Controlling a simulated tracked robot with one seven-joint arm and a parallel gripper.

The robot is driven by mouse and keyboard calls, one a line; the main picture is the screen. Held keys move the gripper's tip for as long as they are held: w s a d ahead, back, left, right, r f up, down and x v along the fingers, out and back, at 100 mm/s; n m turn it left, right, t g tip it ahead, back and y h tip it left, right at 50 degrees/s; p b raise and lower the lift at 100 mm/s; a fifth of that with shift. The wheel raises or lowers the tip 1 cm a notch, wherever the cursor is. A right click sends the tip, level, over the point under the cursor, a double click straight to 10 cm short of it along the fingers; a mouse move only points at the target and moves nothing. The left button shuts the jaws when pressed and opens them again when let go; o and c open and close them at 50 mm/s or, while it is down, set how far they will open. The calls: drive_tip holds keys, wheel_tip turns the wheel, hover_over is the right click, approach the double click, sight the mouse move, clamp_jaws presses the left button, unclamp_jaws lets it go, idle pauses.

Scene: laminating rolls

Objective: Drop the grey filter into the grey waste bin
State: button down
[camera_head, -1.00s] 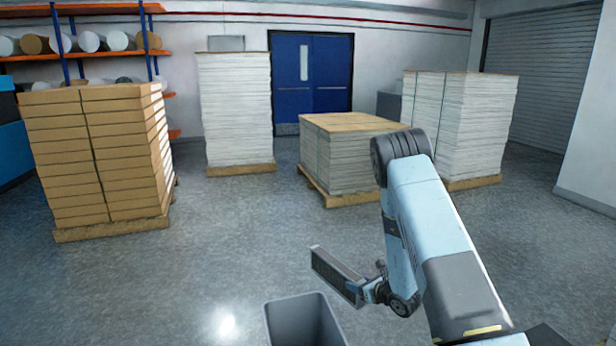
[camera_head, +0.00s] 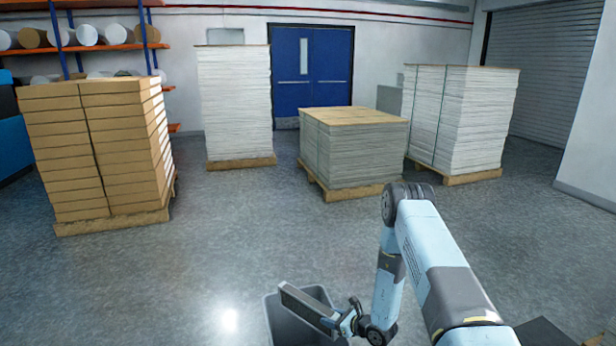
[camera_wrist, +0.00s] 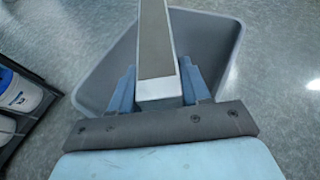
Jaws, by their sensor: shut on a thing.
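The grey filter (camera_head: 306,303) is a long flat bar with a lighter frame. My gripper (camera_head: 350,322) is shut on one end of it. In the head view the filter slants over the opening of the grey waste bin (camera_head: 282,325), which stands on the floor at the bottom of the picture. In the wrist view the filter (camera_wrist: 155,45) runs away from my gripper (camera_wrist: 158,92), between its two blue fingers. The bin's walls (camera_wrist: 215,45) show on both sides below it. The filter's exact height above the rim cannot be told.
Pallets of brown boxes (camera_head: 95,150), white paper stacks (camera_head: 235,105) and a lower stack (camera_head: 355,150) stand further back. A dark shelf or cart with a white container (camera_wrist: 20,95) is at the left in the wrist view.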

drive_tip(key=shift+f, duration=1.4)
drive_tip(key=shift+c, duration=2.2)
unclamp_jaws()
drive_tip(key=v, duration=1.3)
drive_tip(key=shift+s+d, duration=0.25)
drive_tip(key=shift+d, duration=0.1)
